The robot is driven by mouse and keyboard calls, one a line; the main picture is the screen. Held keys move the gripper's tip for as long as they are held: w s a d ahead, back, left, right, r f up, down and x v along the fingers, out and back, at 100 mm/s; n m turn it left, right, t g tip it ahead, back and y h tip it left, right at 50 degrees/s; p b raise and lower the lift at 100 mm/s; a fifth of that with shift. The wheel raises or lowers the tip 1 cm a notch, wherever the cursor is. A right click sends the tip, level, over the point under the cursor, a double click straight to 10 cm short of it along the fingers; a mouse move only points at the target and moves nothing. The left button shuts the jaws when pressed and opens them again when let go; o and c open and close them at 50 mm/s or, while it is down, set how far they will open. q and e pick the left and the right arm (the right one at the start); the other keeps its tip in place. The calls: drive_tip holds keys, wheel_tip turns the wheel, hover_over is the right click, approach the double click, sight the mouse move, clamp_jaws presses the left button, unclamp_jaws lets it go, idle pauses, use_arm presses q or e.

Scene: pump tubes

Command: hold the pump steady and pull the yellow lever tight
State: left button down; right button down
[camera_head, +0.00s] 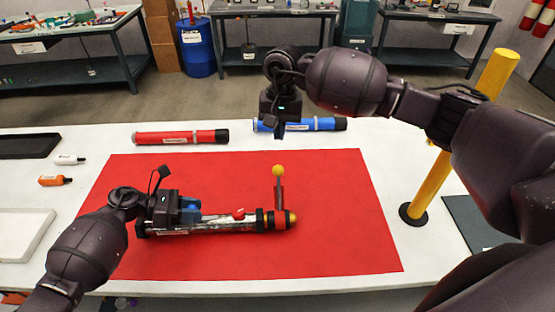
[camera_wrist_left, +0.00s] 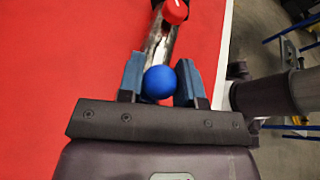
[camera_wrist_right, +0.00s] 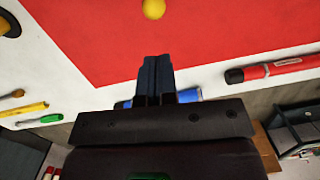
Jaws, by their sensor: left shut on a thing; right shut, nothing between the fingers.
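My right gripper (camera_head: 272,130) is shut and empty, above the mat's far edge and beyond the lever. In the right wrist view its fingertips (camera_wrist_right: 157,60) meet, apart from the yellow knob (camera_wrist_right: 153,8).
A red tube (camera_head: 180,137) and a blue tube (camera_head: 310,125) lie behind the mat, the blue one close to my right gripper. A yellow post (camera_head: 460,135) stands at the right. Small bottles (camera_head: 55,180) and trays are at the left. The mat's front is clear.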

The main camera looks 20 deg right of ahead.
drive_tip(key=w+d+f+n+g+y, duration=0.1)
drive_tip(key=w+d+n+y, duration=0.2)
drive_tip(key=n, duration=0.6)
drive_tip(key=w+d+f+n+g+y, duration=0.1)
drive_tip(key=w+d+n+y, duration=0.2)
drive_tip(key=d+n, duration=0.3)
drive_tip(key=shift+f+n, duration=0.4)
drive_tip(key=shift+n, duration=1.3)
